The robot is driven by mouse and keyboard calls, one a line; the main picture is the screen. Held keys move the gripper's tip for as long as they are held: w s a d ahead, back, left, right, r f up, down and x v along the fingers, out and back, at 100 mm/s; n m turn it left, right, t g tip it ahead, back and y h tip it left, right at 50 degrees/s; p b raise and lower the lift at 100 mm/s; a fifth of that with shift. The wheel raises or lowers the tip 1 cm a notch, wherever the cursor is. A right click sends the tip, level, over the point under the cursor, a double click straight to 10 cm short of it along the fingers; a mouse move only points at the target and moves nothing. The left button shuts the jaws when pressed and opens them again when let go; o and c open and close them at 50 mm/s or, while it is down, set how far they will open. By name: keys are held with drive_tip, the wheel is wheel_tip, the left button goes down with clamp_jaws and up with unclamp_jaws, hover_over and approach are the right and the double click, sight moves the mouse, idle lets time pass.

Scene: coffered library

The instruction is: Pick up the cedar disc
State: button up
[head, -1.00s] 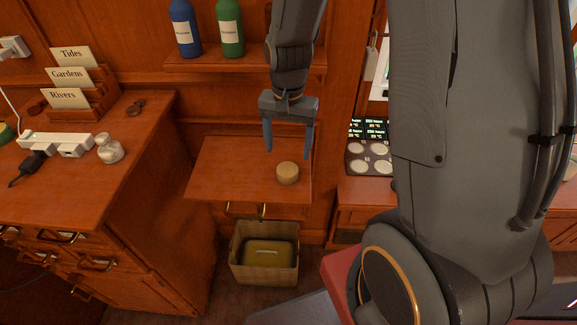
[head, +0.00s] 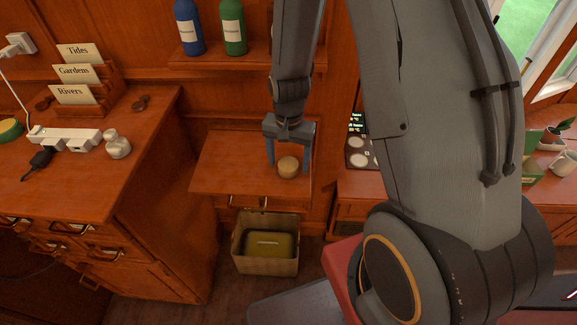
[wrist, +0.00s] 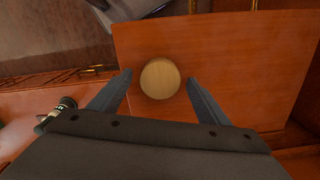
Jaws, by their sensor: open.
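The cedar disc (head: 288,167) is a round, pale tan wooden piece lying on a small reddish-brown wooden table (head: 226,174). In the wrist view the disc (wrist: 160,79) shows from above, just ahead of and between the two fingertips. My gripper (head: 289,168) is open, pointing down, with its blue-grey fingers on the left and right of the disc. In the wrist view the fingers (wrist: 159,78) show a gap on both sides of the disc. I cannot tell exactly how far the tips are above the tabletop.
A shelf above holds a blue bottle (head: 188,28) and a green bottle (head: 232,28). A cabinet (head: 60,190) at left bears a power strip (head: 66,139) and a card holder. A crate (head: 265,267) with a yellow-green item sits below. The tabletop's left side is clear.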

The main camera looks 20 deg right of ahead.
drive_tip(key=c, duration=1.1)
drive_tip(key=shift+r, duration=0.2)
drive_tip(key=shift+c, duration=0.2)
